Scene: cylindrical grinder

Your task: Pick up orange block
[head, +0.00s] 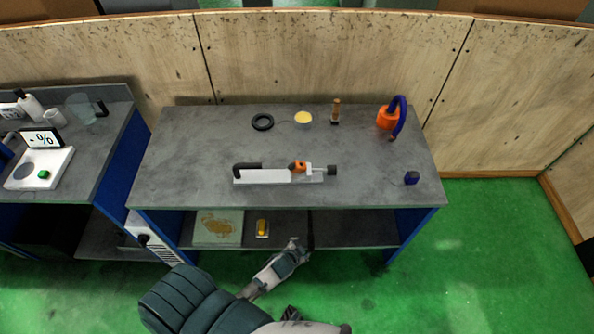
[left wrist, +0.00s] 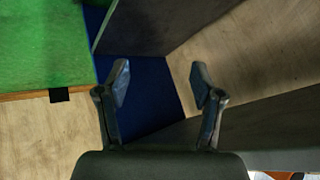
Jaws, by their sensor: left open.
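A small orange part (head: 298,166), which may be the orange block, sits on a white-and-black device (head: 275,175) on the grey bench. A larger orange container (head: 387,118) with a blue hose stands at the bench's back right. My left arm reaches to the bench's front edge in the head view, where its fingers are hard to make out. In the left wrist view my left gripper (left wrist: 160,82) is open with nothing between its fingers. A sliver of orange and white shows at that view's lower right corner. My right gripper is not visible.
The bench (head: 190,160) also bears a black ring (head: 262,121), a yellow disc (head: 303,117), a brush-like tool (head: 336,112) and a dark blue block (head: 411,178). A yellow item (head: 262,228) lies on the lower shelf. A scale (head: 40,168) stands on the left bench.

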